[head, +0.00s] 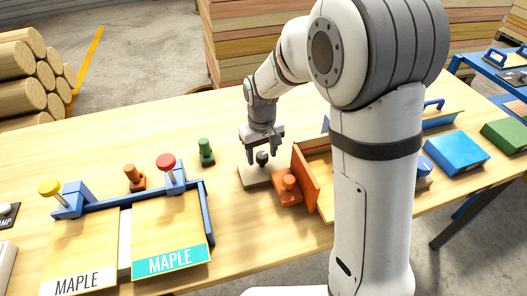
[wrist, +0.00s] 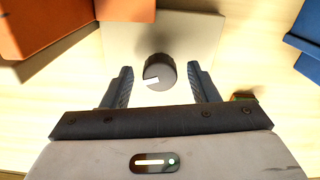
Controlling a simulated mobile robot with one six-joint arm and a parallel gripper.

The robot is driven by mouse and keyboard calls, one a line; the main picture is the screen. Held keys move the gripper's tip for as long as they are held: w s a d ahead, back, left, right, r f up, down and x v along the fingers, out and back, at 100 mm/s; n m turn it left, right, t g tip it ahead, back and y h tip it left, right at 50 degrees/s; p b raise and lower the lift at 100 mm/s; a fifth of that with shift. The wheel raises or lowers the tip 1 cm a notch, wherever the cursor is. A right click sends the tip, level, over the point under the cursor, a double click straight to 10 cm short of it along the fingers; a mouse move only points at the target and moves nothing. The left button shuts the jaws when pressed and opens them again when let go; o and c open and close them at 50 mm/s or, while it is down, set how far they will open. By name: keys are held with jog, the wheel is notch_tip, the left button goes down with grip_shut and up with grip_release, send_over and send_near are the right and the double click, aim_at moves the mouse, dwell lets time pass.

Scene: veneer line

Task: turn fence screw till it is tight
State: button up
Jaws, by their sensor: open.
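The fence screw looks to be the dark round knob (wrist: 160,73) with a white mark on its top, standing on a pale flat plate (wrist: 120,40). In the head view the knob (head: 262,158) stands on the plate (head: 252,177) beside the orange fence (head: 306,178). My gripper (wrist: 161,88) is open, its two fingers apart on the left and right of the knob, with gaps on both sides. In the head view my gripper (head: 262,146) points down over the knob. How tight the screw is cannot be told.
An orange block with a knob (head: 288,190) stands close right of the plate. A green peg (head: 206,152) and a blue frame with MAPLE boards (head: 168,232) lie to the left. A blue box (head: 456,152) is at the right. The table (head: 120,130) behind the frame is clear.

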jog(key=shift+c, duration=0.2)
jog(key=c, duration=0.9)
jog(key=shift+c, duration=0.2)
jog(key=m, duration=0.3)
jog(key=shift+m+b, duration=0.3)
jog(key=shift+m, duration=0.1)
jog(key=m, duration=0.4)
jog(key=shift+m, duration=0.3)
jog(key=m+b, duration=0.1)
jog(key=m, duration=1.2)
jog(key=shift+m, duration=0.4)
